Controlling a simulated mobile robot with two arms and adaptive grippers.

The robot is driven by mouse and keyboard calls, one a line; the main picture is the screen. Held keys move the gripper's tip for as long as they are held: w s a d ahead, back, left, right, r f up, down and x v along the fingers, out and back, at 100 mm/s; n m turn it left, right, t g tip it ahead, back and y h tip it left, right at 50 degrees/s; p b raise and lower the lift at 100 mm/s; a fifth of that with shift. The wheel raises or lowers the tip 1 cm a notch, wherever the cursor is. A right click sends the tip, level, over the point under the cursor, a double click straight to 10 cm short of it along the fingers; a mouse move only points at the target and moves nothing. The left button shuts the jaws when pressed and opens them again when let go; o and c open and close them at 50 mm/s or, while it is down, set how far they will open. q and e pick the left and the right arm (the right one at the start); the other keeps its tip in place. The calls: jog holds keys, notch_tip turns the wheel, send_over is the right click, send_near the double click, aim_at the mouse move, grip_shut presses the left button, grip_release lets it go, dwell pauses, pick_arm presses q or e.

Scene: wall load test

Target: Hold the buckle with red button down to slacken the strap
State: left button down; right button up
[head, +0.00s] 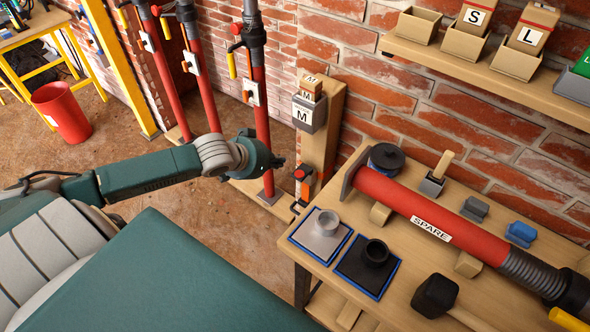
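A small buckle with a red button (301,174) is low on the wooden post near the picture's middle, by the table's back left corner. A dark hooked piece hangs below it; I cannot make out a strap. My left arm reaches in from the left, and its dark gripper (278,161) is just left of the red button. A small gap seems to lie between them, but contact cannot be judged. The fingers are small and dark, so their opening is unclear. My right gripper is not in view.
Red props (259,100) stand behind my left arm. The wooden table (411,293) at right holds a red spare prop (395,197), a mallet (436,296) and two pads with cups. A shelf (470,66) with boxes is on the brick wall. A red bin (62,112) stands far left.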

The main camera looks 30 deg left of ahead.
pick_arm(q)
send_over(300, 171)
jog(key=s, duration=0.3)
notch_tip(300, 171, down, 7)
jog(key=shift+s+a+f, duration=0.1)
jog(key=shift+a, duration=0.05)
jog(key=shift+s+f, duration=0.15)
jog(key=shift+f, duration=1.85)
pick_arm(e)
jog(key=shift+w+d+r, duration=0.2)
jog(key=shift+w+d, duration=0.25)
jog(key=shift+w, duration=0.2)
